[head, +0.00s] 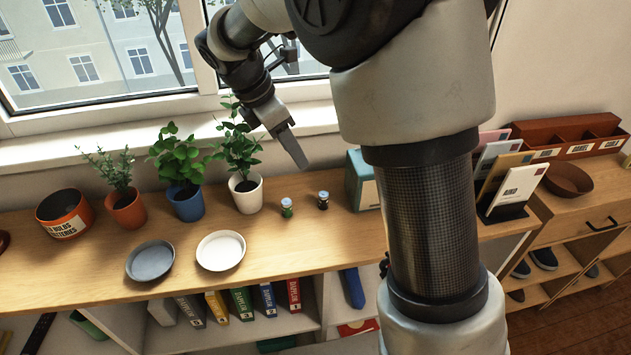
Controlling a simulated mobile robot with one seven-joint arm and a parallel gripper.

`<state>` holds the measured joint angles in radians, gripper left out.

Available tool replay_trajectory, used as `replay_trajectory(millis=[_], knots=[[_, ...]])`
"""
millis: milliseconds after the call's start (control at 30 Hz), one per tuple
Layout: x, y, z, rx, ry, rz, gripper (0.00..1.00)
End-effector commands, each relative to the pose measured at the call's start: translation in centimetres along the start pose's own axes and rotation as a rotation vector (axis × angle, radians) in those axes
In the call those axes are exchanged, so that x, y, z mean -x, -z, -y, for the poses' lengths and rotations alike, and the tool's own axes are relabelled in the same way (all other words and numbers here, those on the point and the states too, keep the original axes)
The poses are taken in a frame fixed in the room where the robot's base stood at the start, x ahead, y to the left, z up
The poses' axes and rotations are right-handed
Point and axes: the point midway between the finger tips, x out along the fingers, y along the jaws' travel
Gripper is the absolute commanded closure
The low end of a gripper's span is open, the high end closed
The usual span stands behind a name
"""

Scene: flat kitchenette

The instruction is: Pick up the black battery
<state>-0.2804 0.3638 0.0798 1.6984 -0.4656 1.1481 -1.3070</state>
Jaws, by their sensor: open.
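A small black battery (323,200) with a pale top stands upright on the wooden shelf top. A similar green battery (287,207) stands just left of it, with a small gap between them. My gripper (298,155) is above and behind the two batteries in the picture, near the window sill. One long grey finger shows clearly and points down to the right. The other finger is hard to make out. The gripper is open, with nothing visible in it, and apart from both batteries.
Potted plants (242,180) stand left of the batteries, with a white saucer (221,251), a grey saucer (150,261) and a labelled orange pot (65,213). A teal box (361,180) stands close on the right, partly hidden by my arm. The shelf in front of the batteries is clear.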

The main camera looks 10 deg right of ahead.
Motion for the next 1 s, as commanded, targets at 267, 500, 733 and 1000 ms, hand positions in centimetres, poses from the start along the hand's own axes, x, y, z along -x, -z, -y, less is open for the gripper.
replay_trajectory(millis=[267, 500, 733, 1000], knots=[[-6.3, 0.0, 0.2, -0.003, 0.006, -0.001, 0.58], [-10.2, -0.1, 0.2, -0.005, 0.003, -0.001, 0.58], [-11.8, -0.2, 0.4, -0.005, 0.004, -0.001, 0.58], [-15.6, -0.6, 0.8, -0.005, 0.004, -0.002, 0.58]])
